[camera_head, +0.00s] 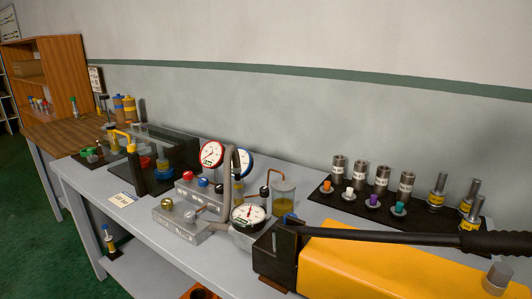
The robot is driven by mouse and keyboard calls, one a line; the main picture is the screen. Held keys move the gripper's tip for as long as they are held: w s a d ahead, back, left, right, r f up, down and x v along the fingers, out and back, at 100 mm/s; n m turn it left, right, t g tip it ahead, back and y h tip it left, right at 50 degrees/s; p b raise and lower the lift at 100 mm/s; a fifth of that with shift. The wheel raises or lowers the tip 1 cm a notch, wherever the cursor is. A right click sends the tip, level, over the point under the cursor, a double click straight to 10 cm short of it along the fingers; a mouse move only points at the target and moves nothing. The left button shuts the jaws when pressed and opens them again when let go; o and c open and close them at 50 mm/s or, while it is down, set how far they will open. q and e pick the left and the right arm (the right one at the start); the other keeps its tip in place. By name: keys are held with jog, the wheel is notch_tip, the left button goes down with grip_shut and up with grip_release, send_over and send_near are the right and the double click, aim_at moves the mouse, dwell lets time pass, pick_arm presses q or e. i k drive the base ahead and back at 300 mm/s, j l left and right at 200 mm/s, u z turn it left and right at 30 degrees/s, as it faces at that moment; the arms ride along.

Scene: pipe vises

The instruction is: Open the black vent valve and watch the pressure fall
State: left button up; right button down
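A metal manifold block (207,196) stands mid-bench with a red knob (188,176), a blue knob (203,182) and a small dark knob (219,188). Another black knob (264,191) sits by a bent copper tube and a clear jar (284,197) with yellowish liquid. I cannot tell which black knob is the vent valve, or whether it is open. A red-rimmed gauge (212,153) and a partly hidden blue-rimmed gauge (244,164) stand upright. A black-rimmed gauge (248,214) faces up in front; its reading is too small to tell. Neither gripper is in view.
A yellow pump body (370,268) with a long black lever (400,237) fills the right foreground. A black mat (345,207) behind it holds several metal cylinders and coloured plugs. A lower block (180,222) with a brass knob sits at the front edge, near a dark vise assembly (178,150).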

aim_at(218, 187)
jog(key=k+j, duration=0.2)
jog(key=j, duration=0.2)
jog(key=k+j, duration=0.2)
jog(key=j, duration=0.15)
jog(key=k+j, duration=0.2)
jog(key=j, duration=0.2)
